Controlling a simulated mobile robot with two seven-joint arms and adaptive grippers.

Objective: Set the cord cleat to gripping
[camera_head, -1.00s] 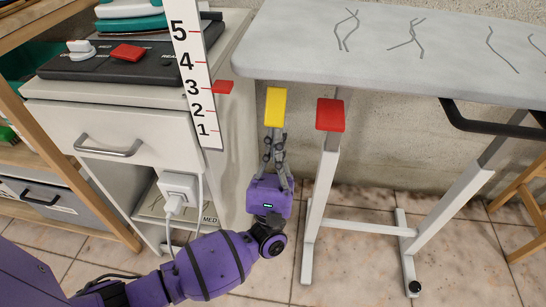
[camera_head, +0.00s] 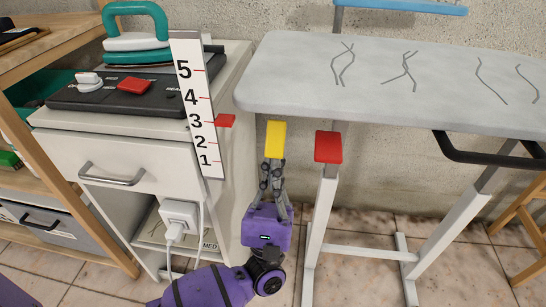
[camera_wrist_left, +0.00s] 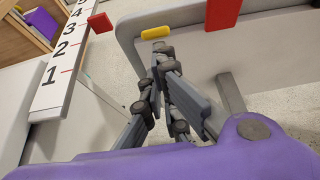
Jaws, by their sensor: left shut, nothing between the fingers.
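My left gripper (camera_head: 272,163) is shut and empty, pointing up just below a yellow block (camera_head: 275,139) at the ironing board's left end. In the left wrist view the closed fingertips (camera_wrist_left: 161,49) are close to the yellow block (camera_wrist_left: 156,32); whether they touch it I cannot tell. A red block (camera_head: 328,147) sits to its right, on top of the white leg; it also shows in the left wrist view (camera_wrist_left: 222,12). No part is clearly recognisable as a cord cleat. My right gripper is in neither view.
The grey ironing board (camera_head: 300,75) overhangs behind the gripper. A numbered scale (camera_head: 198,105) with a red pointer (camera_head: 226,121) near 3 stands left, beside the white cabinet (camera_head: 100,150). A white plug and cord (camera_head: 175,232) hang from the cabinet. Tiled floor lies below.

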